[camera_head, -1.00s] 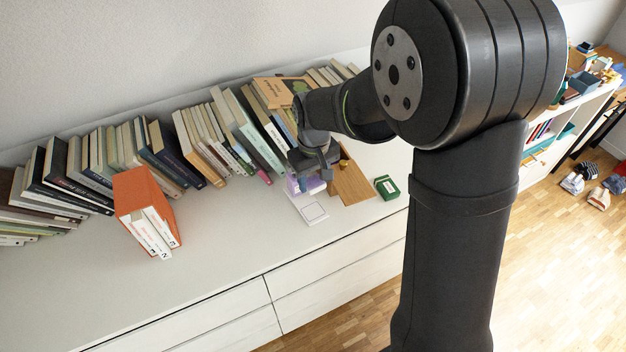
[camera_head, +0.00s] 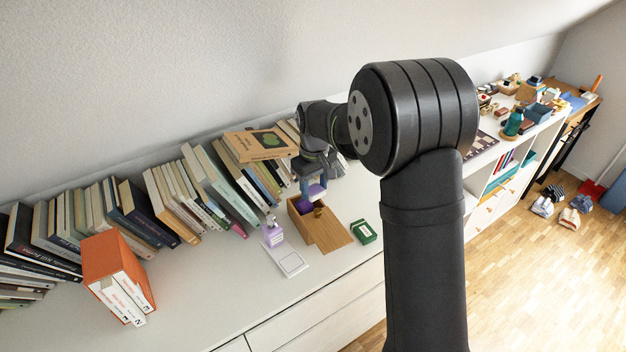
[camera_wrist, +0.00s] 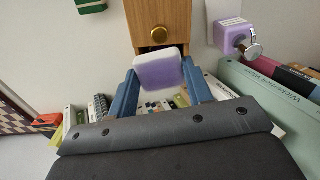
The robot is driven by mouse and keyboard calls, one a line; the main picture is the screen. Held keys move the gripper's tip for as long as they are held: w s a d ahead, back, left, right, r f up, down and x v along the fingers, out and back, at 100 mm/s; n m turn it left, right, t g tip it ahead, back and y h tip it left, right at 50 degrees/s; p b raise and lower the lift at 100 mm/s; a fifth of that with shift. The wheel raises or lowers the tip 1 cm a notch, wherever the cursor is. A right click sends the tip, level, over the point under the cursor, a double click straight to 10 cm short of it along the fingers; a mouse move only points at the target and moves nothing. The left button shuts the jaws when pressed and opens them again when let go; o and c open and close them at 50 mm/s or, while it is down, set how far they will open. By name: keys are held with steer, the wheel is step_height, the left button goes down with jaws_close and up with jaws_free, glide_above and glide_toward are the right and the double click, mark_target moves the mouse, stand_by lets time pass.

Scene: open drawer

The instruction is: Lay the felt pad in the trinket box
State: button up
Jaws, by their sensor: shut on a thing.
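The felt pad is purple with a pale, whitish face. In the wrist view the felt pad (camera_wrist: 159,73) sits between the two blue fingers of my gripper (camera_wrist: 158,84), which is shut on it. In the head view the pad (camera_head: 315,191) hangs below my gripper (camera_head: 312,184), at the back part of the trinket box. The trinket box (camera_head: 303,231) is wooden, with a brass knob and a wooden panel slid out toward the front right. Some purple shows in its opening. In the wrist view the box (camera_wrist: 157,14) is just beyond the pad; its inside is mostly hidden.
A green box (camera_head: 363,232) is to the right. Leaning books (camera_head: 228,180) line the wall behind.

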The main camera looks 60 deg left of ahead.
mark_target(314, 190)
steer(key=shift+f, duration=1)
steer(key=o, duration=1)
steer(key=shift+r, duration=0.15)
step_height(314, 190, up, 12)
steer(key=shift+f, duration=0.2)
step_height(314, 190, down, 11)
steer(key=shift+f, duration=0.2)
steer(key=shift+r, duration=2)
